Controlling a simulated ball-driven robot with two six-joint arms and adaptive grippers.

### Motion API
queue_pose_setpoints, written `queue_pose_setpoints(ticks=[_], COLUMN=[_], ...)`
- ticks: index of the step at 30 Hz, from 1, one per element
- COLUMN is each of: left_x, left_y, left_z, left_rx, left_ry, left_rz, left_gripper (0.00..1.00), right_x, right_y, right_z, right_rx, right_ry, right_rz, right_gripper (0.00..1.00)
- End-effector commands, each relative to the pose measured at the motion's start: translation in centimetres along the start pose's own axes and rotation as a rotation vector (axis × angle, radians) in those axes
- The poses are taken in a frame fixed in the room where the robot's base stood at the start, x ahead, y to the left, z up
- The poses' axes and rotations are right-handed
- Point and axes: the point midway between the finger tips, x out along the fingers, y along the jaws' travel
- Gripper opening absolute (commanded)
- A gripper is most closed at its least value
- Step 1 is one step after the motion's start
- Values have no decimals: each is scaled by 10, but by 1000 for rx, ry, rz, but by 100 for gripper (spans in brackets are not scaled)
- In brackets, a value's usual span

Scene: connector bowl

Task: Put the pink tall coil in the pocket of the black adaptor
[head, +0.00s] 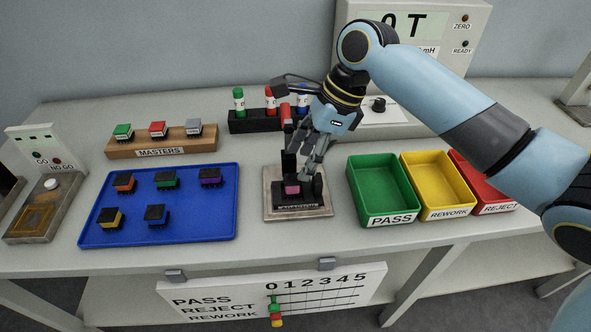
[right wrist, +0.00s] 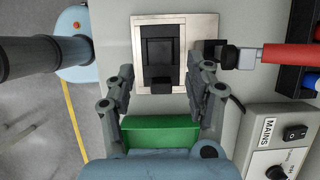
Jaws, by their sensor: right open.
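The pink coil (head: 291,188) shows as a small pink patch within the black adaptor (head: 297,208), which stands on a pale metal plate. I cannot tell how deep the coil sits. In the right wrist view the adaptor (right wrist: 160,84) is seen from above with a dark block top in its middle, and no pink shows there. My right gripper (head: 314,172) is just above and right of the adaptor. My left gripper is not in view.
A blue tray (head: 190,235) with several coloured coils lies left. A red-handled lever (right wrist: 285,55) stands behind the adaptor. Green (head: 366,212), yellow (head: 430,205) and red bins are right. A marker rack (head: 250,126) and masters block (head: 128,149) are behind.

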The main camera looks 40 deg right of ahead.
Motion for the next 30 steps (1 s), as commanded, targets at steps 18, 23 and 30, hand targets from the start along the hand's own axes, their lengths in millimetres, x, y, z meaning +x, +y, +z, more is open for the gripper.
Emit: queue_pose_setpoints(ticks=[18,23,30], left_x=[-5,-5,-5], left_y=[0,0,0], left_z=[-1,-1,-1], left_rx=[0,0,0], left_ry=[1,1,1], left_rz=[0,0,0], left_gripper=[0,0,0], right_x=[-65,-65,-65], right_y=[0,0,0], right_z=[0,0,0], right_rx=[1,1,1], right_ry=[0,0,0], right_rz=[0,0,0], right_gripper=[54,54,54])
